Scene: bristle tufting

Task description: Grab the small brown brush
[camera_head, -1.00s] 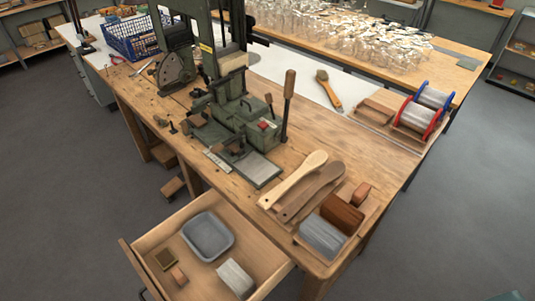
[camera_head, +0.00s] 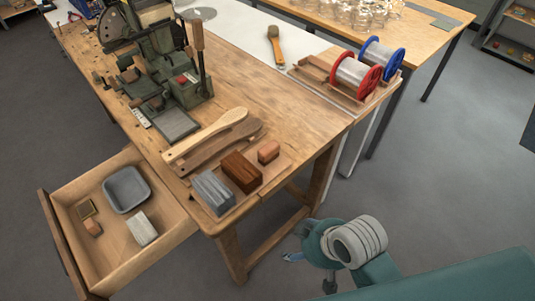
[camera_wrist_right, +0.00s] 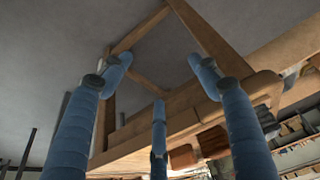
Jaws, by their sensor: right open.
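A small reddish-brown brush block (camera_head: 268,152) lies at the right end of a row near the workbench's front corner. A larger dark brown block (camera_head: 242,172) and a grey-bristled block (camera_head: 213,192) lie to its left. My right gripper (camera_head: 293,257) is off the bench, over the floor right of the bench leg and apart from the blocks. In the right wrist view its blue fingers (camera_wrist_right: 160,85) are spread and empty, with brown blocks (camera_wrist_right: 183,157) beyond. My left gripper is out of view.
Two wooden handles (camera_head: 215,140) lie behind the blocks. The drawer (camera_head: 75,195) stands open at left, holding a grey tray (camera_head: 126,188). A green machine (camera_head: 165,75) and wire spools (camera_head: 357,75) stand farther back. Floor at right is clear.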

